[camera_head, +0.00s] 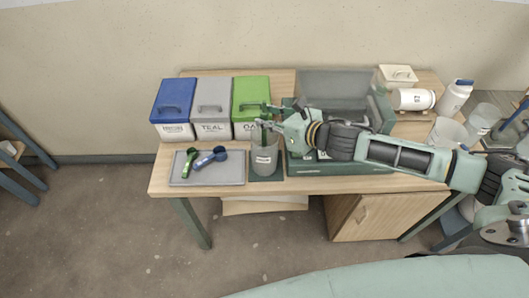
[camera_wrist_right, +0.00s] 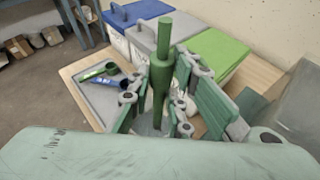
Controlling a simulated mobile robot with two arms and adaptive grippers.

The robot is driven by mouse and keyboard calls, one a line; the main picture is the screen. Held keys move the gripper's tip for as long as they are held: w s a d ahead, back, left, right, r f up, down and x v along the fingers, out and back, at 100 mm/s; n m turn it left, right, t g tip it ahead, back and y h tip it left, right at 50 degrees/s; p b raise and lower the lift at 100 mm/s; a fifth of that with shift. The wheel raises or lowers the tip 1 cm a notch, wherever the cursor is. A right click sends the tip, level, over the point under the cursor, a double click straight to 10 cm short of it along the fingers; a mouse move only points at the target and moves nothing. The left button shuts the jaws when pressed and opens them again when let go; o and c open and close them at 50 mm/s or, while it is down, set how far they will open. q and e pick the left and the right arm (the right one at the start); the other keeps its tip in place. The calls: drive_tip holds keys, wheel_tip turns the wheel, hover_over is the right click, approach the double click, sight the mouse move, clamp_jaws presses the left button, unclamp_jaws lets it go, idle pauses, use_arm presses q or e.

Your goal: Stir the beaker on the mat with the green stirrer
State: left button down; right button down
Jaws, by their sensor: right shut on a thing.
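A grey, see-through beaker (camera_head: 265,158) with a white label stands upright on the dark green mat (camera_head: 266,178), near the table's front edge. My right gripper (camera_head: 268,117) is above the beaker and shut on the green stirrer (camera_head: 264,136). The stirrer is near upright, and its lower part appears to reach down into the beaker's mouth. In the right wrist view the stirrer (camera_wrist_right: 163,62) stands between the two fingers, its top end rising above them. The stirrer's lower tip and the beaker's contents cannot be made out. My left gripper is not in view.
Left of the beaker, a grey tray (camera_head: 235,178) holds a green scoop (camera_head: 191,161) and a blue scoop (camera_head: 210,157). Blue (camera_head: 173,108), grey (camera_head: 212,107) and green-lidded (camera_head: 250,105) buckets stand behind. A dark green case (camera_head: 335,167) is close right, under my arm.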

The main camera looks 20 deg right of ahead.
idle(0.3)
drive_tip(key=shift+s+a, duration=0.2)
drive_tip(key=shift+s, duration=0.4)
drive_tip(key=shift+s+a, duration=0.15)
drive_tip(key=shift+s, duration=0.45)
drive_tip(key=shift+w+d+p, duration=0.2)
drive_tip(key=shift+w+p, duration=0.1)
drive_tip(key=shift+w, duration=0.35)
drive_tip(key=shift+w+d+p, duration=0.15)
drive_tip(key=shift+w+p, duration=0.1)
drive_tip(key=shift+w, duration=0.35)
drive_tip(key=shift+s, duration=0.1)
